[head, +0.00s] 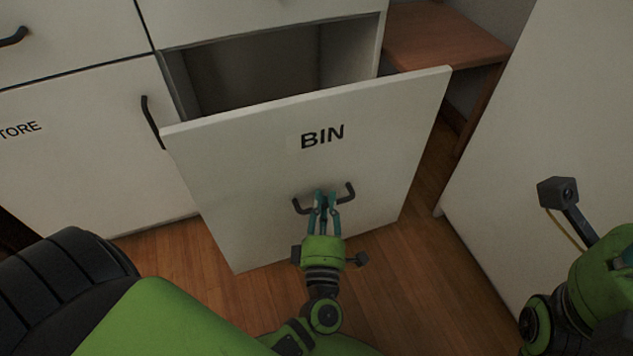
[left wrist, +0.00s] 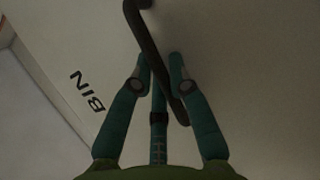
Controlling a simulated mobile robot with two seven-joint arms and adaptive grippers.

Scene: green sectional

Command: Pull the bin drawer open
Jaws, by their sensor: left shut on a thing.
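The bin drawer (head: 300,150) has a white front lettered BIN. It stands open, pulled out from the cabinet, with a dark gap behind its front. Its black handle (head: 347,192) is low on the front, and it also shows in the left wrist view (left wrist: 146,30). My left gripper (head: 326,199) is at the middle of this handle, its teal fingers shut on the bar. In the left wrist view the fingers (left wrist: 162,70) lie on both sides of the bar. My right arm shows at the right edge, but its gripper fingers are out of the picture.
A cabinet door lettered STORE (head: 75,150) with a black handle (head: 151,121) is left of the drawer. A brown wooden table (head: 440,38) stands behind to the right. A large white panel (head: 540,110) stands on the right. Wooden floor (head: 400,270) is clear before the drawer.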

